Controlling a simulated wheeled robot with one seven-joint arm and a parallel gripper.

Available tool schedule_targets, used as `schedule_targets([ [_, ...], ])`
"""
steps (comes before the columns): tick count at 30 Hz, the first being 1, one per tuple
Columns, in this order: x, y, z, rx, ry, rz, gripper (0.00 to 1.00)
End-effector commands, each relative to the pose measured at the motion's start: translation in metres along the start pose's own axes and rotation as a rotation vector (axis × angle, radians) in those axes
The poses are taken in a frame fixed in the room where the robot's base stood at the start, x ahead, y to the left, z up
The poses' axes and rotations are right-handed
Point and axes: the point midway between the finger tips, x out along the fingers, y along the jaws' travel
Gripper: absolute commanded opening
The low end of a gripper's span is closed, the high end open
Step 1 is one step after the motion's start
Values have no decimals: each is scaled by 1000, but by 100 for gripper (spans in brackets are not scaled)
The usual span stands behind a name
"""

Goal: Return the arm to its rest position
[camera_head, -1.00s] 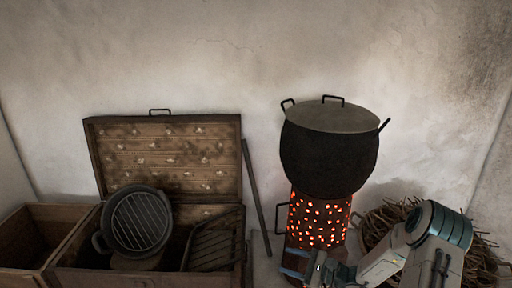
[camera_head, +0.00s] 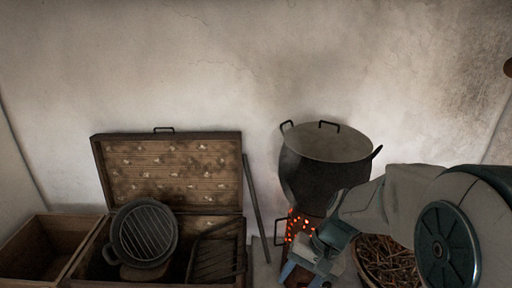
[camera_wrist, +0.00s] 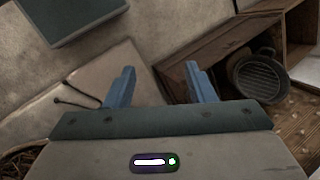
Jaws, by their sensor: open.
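My gripper (camera_head: 303,279) is at the bottom of the head view, in front of the glowing stove. In the wrist view its two blue fingers (camera_wrist: 163,88) stand apart with nothing between them. My arm reaches in from the right of the head view and covers part of the stove and the pot's lower right side.
Left are an open chest (camera_head: 165,137) holding a round grill pan (camera_head: 143,234), and a wooden box (camera_head: 40,248). A rod (camera_head: 256,205) leans on the wall. A twig basket (camera_head: 385,262) is right.

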Motion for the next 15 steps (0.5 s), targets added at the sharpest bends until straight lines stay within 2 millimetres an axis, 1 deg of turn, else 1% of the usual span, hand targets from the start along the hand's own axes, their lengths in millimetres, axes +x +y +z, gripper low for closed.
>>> schedule_targets([
  [1,-22,-2,12,-40,42,41,50],
  [6,-68,6,41,-164,171,177,50],
  [9,-93,11,55,-231,249,246,50],
  [12,-113,16,66,-285,315,299,50],
  [15,-126,20,73,-324,365,335,50],
])
